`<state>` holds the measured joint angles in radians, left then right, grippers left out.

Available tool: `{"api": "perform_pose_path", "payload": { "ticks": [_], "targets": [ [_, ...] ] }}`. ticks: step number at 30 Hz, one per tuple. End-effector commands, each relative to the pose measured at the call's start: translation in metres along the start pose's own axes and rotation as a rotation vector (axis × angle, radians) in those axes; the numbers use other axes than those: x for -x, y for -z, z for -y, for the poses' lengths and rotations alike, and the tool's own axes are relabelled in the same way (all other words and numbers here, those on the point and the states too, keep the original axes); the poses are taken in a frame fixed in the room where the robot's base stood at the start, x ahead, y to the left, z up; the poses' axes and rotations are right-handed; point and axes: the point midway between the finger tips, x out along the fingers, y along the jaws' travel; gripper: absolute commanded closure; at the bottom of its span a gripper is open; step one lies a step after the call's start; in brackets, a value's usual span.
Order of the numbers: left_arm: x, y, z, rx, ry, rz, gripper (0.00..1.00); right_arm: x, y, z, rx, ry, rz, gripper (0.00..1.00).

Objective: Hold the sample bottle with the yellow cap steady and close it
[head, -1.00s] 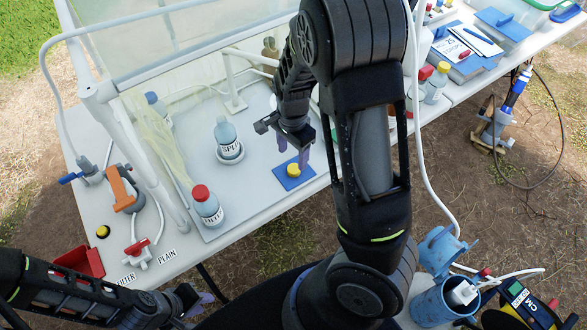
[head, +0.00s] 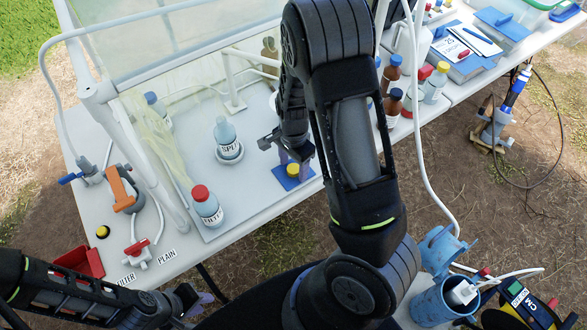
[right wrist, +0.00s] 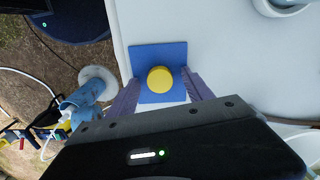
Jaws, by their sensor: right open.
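A yellow cap (head: 292,170) lies on a small blue pad (head: 308,174) at the front of the tray. The right wrist view shows the cap (right wrist: 160,79) on the pad (right wrist: 146,53). My right gripper (right wrist: 160,84) is open, with one purple finger on each side of the cap and visible gaps between. A pale blue bottle labelled SPL (head: 225,134), with no coloured cap on it, stands upright in a round white holder (head: 231,157) left of the pad. My left gripper (head: 198,302) is low at the front, away from the bottle; its opening is unclear.
A red-capped bottle (head: 206,206) stands at the tray's front left. Brown bottles (head: 391,72) stand to the right behind my right arm. A white pipe frame (head: 110,100) rises at the left. The tray between the SPL bottle and the pad is clear.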

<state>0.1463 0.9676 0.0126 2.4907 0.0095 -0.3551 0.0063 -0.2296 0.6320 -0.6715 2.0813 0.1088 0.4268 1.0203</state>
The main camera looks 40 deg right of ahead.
Motion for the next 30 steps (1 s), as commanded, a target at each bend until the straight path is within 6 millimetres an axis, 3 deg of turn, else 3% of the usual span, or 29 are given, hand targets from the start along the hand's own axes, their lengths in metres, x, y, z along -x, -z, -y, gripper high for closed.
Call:
{"api": "perform_pose_path", "payload": {
  "ticks": [14,30],
  "targets": [
    [0.0000,0.0000,0.0000,0.000,0.000,0.000,0.73,0.0005,0.0001,-0.0001,0.000,0.000,0.000,0.40],
    [0.0000,0.0000,0.0000,0.000,0.000,0.000,0.73,0.0006,0.0001,-0.0001,0.000,0.000,0.000,0.84]
  ]
}}
